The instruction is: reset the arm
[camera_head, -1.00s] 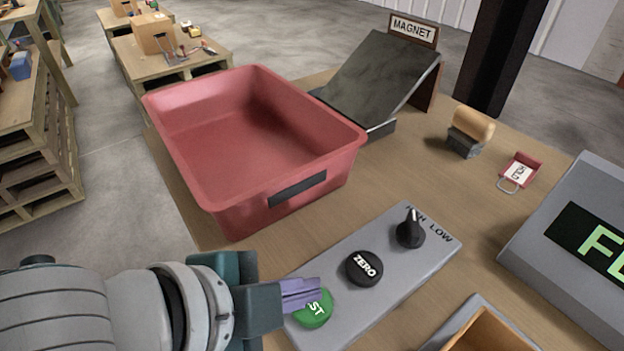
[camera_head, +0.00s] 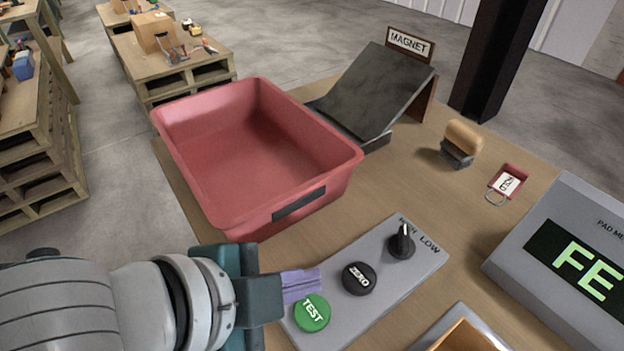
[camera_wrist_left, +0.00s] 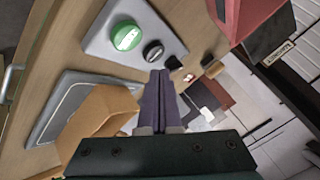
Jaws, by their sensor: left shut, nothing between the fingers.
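My left gripper (camera_head: 303,284) is shut and empty, with purple fingers, at the bottom left of the head view. Its fingertips are just above and beside the green TEST button (camera_head: 312,312) on the grey control panel (camera_head: 385,290). The black ZERO button (camera_head: 360,278) and a black HIGH/LOW knob (camera_head: 402,243) sit further along the panel. In the left wrist view the shut fingers (camera_wrist_left: 158,85) point past the green button (camera_wrist_left: 126,36), apart from it. My right gripper is not in view.
A red bin (camera_head: 230,215) stands behind the panel. A dark MAGNET ramp (camera_head: 375,90), a wooden-handled stamp (camera_head: 461,143), a red tag (camera_head: 508,182) and a grey display reading FE (camera_head: 520,260) are around it. A wooden box (camera_head: 468,338) is at the front edge.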

